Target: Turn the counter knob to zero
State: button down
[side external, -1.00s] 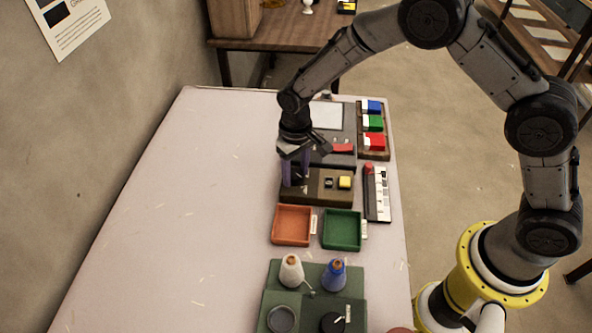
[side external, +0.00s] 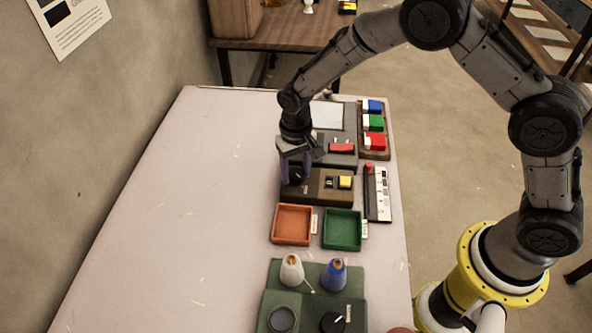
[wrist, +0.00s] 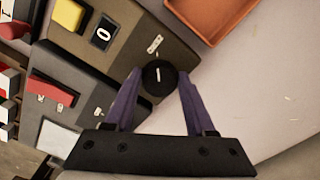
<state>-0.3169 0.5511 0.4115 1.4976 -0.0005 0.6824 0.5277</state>
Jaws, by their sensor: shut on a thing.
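The counter is a brown box (side external: 318,198) with a yellow button (side external: 345,182), a small display and a round black knob. In the wrist view the display (wrist: 104,32) reads 0. The knob (wrist: 158,71) has a white pointer line and sits between the two purple fingers of my gripper (wrist: 160,82). My gripper is shut on the knob. In the side view the gripper (side external: 297,178) is at the left end of the box, and its fingers partly hide the knob.
An orange tray (side external: 292,226) and a green tray (side external: 342,230) lie just in front of the box. A grey unit with a red bar (side external: 342,148) stands behind it. A slider scale (side external: 379,195) lies to the right. The table's left side is clear.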

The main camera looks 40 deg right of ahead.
jog(key=shift+c, duration=1.2)
grip_release()
jog(key=shift+r, duration=0.1)
notch_tip(320, 180, up, 14)
notch_tip(320, 180, up, 9)
jog(key=m+t, duration=0.1)
jog(key=t, duration=0.1)
send_over(296, 174)
jog(key=s+d, duration=0.1)
jog(key=d, duration=0.4)
jog(key=s+d+r+t, duration=0.2)
jog(key=s+d+r, duration=0.3)
jog(key=s+r, duration=0.3)
jog(key=s+d+t, duration=0.2)
jog(key=s+d, duration=0.2)
jog(key=s, duration=0.9)
jog(key=s+f+n, duration=0.3)
jog(key=s+f, duration=0.2)
jog(key=s, duration=0.1)
jog(key=shift+d, duration=0.35)
